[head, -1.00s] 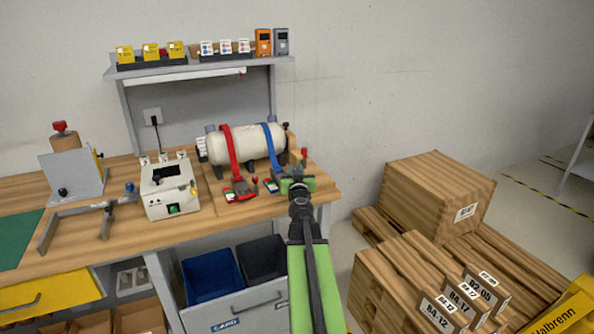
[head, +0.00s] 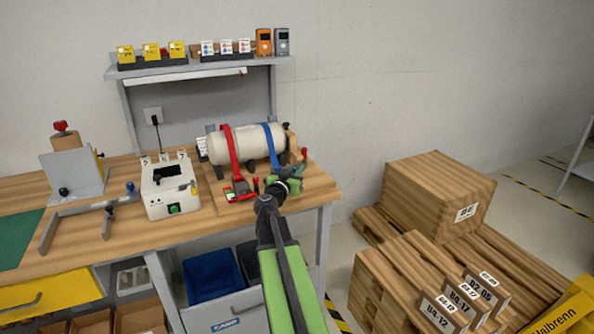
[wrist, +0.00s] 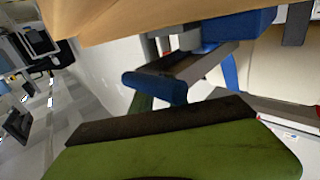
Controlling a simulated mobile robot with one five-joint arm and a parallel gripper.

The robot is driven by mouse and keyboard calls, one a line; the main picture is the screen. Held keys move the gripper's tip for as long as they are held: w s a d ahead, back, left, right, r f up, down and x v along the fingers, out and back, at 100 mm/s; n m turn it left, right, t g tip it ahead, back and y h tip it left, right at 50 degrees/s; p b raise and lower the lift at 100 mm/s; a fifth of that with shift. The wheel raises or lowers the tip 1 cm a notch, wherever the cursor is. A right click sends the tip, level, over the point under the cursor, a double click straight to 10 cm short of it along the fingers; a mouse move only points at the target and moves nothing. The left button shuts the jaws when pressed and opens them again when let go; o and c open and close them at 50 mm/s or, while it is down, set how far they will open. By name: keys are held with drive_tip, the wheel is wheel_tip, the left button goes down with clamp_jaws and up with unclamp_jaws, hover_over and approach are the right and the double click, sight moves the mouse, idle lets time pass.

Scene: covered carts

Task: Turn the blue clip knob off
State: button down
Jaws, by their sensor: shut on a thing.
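A cream cylinder (head: 245,147) lies on its side on the bench, crossed by a red strap (head: 230,155) and a blue strap (head: 272,142). My green gripper (head: 285,183) is at the foot of the blue strap and covers the clip in the head view. In the wrist view the blue clip knob (wrist: 155,86) is a rounded blue bar on a grey clip arm (wrist: 200,64). My gripper (wrist: 155,107) is shut on it, one dark-padded green jaw in front and part of the other behind. The knob's far side is hidden.
A red clip (head: 240,192) at the red strap's foot is just left of my gripper. A white box with a green switch (head: 170,190) stands further left. The bench's right edge (head: 328,195) is close, with stacked wooden crates (head: 437,200) beyond it.

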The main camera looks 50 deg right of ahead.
drive_tip(key=shift+d, duration=0.1)
drive_tip(key=c, duration=1.3)
unclamp_jaws()
